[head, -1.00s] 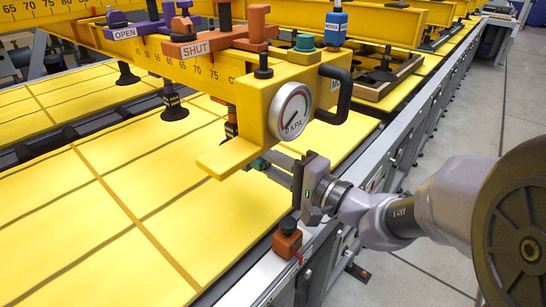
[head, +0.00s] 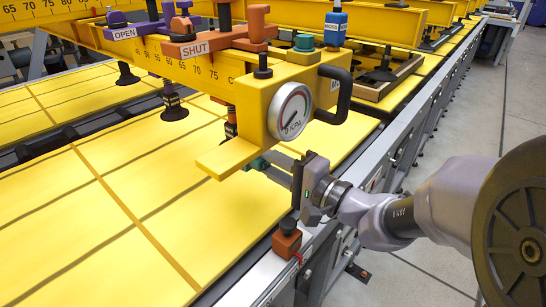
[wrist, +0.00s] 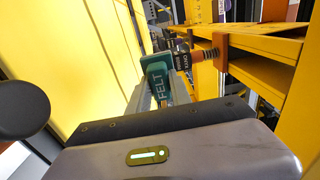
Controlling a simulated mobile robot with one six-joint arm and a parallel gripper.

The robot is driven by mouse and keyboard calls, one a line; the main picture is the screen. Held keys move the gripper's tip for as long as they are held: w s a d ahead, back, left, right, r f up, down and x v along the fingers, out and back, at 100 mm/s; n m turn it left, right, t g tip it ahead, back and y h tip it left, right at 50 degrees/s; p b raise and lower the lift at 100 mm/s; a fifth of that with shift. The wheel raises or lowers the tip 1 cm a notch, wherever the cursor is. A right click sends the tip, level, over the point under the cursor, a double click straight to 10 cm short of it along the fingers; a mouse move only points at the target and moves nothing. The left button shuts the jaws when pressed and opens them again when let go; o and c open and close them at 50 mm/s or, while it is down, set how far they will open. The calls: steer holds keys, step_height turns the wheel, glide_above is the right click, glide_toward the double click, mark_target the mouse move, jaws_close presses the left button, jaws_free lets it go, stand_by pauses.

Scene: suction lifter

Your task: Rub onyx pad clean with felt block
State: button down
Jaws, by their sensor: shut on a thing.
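My gripper (head: 276,165) is shut on the teal felt block (wrist: 157,82), marked FELT. Only a small part of the felt block (head: 258,163) shows in the head view, below the yellow beam end. Close beyond the block in the wrist view is a dark suction pad (wrist: 181,57) with a white label and an orange-brown stem; I cannot tell whether they touch. It appears to be the orange-collared pad (head: 231,124), partly hidden by the beam. Another labelled dark pad (head: 173,105) hangs farther left. The labels are too small to read surely, so I cannot say which is onyx.
The yellow lifter beam (head: 230,90) with a gauge (head: 290,111) and a black handle (head: 338,95) overhangs my gripper. Yellow sheets (head: 90,220) lie below. A red-brown block with a dark knob (head: 287,240) stands on the rail nearby.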

steer(key=shift+s+a, duration=0.7)
steer(key=shift+s, duration=0.2)
steer(key=shift+w+d, duration=0.7)
steer(key=shift+w, duration=0.2)
steer(key=shift+w+d, duration=0.65)
steer(key=shift+w, duration=0.2)
steer(key=shift+d, duration=0.1)
steer(key=shift+v, duration=2.9)
steer(key=v, duration=0.3)
